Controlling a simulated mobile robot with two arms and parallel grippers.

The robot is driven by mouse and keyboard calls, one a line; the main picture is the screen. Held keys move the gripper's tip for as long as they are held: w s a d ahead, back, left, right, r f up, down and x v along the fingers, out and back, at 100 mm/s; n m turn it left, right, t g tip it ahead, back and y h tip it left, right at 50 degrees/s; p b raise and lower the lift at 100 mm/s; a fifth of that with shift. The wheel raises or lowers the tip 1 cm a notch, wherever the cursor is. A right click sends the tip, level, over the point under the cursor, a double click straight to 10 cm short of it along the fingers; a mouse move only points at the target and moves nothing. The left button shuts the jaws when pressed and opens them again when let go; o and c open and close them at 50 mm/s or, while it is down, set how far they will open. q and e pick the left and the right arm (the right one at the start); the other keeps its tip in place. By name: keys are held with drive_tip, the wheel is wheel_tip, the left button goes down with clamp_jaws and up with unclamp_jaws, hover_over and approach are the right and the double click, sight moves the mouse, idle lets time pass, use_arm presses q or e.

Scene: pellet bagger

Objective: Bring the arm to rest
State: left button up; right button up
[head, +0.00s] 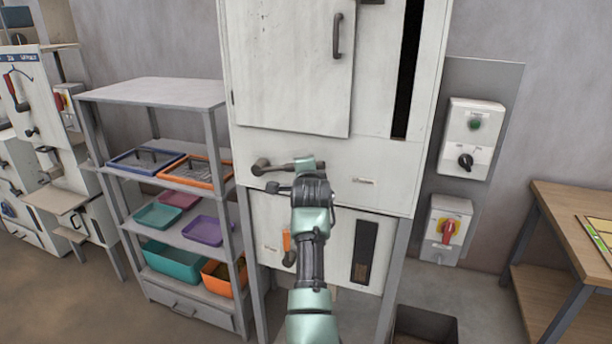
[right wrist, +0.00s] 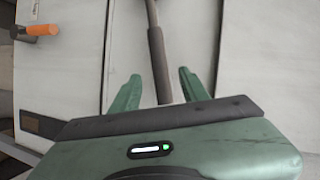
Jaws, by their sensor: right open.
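My right arm rises from the bottom of the head view to the front of the tall white cabinet (head: 395,165). Its green gripper (head: 308,172) is at a dark lever handle (head: 272,166) on the cabinet's middle panel. In the right wrist view the gripper (right wrist: 160,78) is open, its two fingers apart. A dark bar with a thicker grip (right wrist: 158,60) runs down between the fingers; I cannot tell whether they touch it. My left gripper is not in view.
An orange-gripped handle (head: 288,246) is lower on the cabinet; an orange handle also shows in the wrist view (right wrist: 36,30). A grey shelf rack (head: 150,92) with coloured trays stands left. Switch boxes (head: 470,138) and a wooden table (head: 570,205) are right. A dark bin (head: 425,325) is below.

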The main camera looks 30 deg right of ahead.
drive_tip(key=shift+s+a, duration=0.1)
drive_tip(key=shift+s, duration=0.15)
idle(0.3)
